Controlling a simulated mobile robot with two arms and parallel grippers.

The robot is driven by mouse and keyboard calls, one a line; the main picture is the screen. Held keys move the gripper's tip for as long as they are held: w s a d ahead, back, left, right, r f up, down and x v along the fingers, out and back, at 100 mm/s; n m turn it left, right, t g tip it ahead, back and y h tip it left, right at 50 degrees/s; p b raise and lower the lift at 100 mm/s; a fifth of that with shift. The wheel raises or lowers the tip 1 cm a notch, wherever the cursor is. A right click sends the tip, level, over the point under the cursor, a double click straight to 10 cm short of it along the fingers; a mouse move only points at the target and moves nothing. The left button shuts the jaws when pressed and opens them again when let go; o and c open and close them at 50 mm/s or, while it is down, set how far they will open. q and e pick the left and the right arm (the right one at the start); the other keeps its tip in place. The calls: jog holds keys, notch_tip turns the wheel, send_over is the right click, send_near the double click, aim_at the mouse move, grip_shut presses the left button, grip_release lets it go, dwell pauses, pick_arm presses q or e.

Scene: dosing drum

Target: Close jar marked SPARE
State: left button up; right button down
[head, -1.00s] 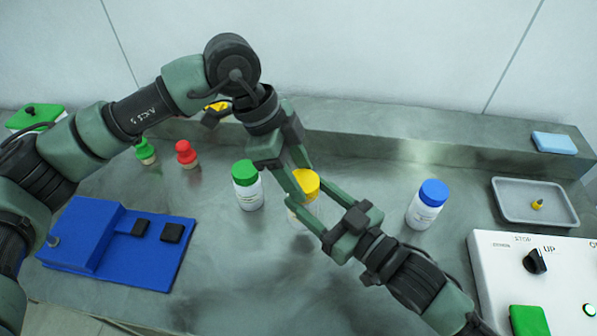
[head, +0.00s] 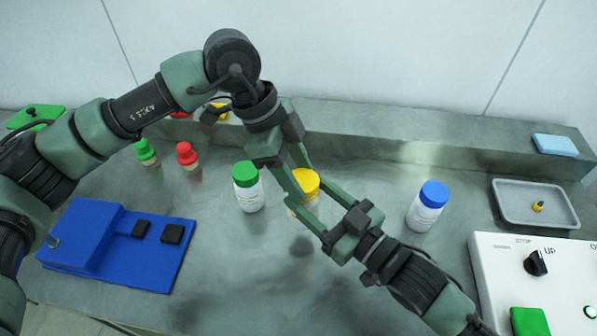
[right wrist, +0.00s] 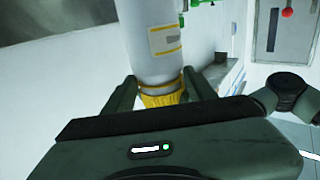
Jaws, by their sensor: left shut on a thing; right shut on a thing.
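A white jar with a yellow lid (head: 306,182) stands mid-bench between my two grippers. My left gripper (head: 298,186) comes down from above and is shut on the yellow lid. My right gripper (head: 314,205) reaches in from the right and is shut on the jar just below the lid. In the right wrist view the white jar body (right wrist: 152,42) with its yellow-edged label shows, with the ribbed yellow lid (right wrist: 162,98) between the fingers. Fingers hide part of the jar, and I cannot read its marking or tell how tightly the lid sits.
A green-lidded jar (head: 248,188) stands close left, a blue-lidded jar (head: 427,206) to the right. A blue device (head: 115,245), green and red stoppers (head: 187,155), a grey tray (head: 510,212) and a white control panel (head: 500,262) surround them. The front middle is clear.

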pick_arm(q)
jog(key=shift+f, duration=0.5)
dwell(1.1)
jog(key=shift+d, duration=0.1)
jog(key=shift+r, duration=0.3)
jog(key=shift+r, duration=0.35)
dwell(0.6)
jog(key=shift+f, duration=0.9)
dwell(0.6)
jog(key=o, duration=1)
jog(key=shift+a, duration=0.2)
jog(key=shift+v, duration=2.1)
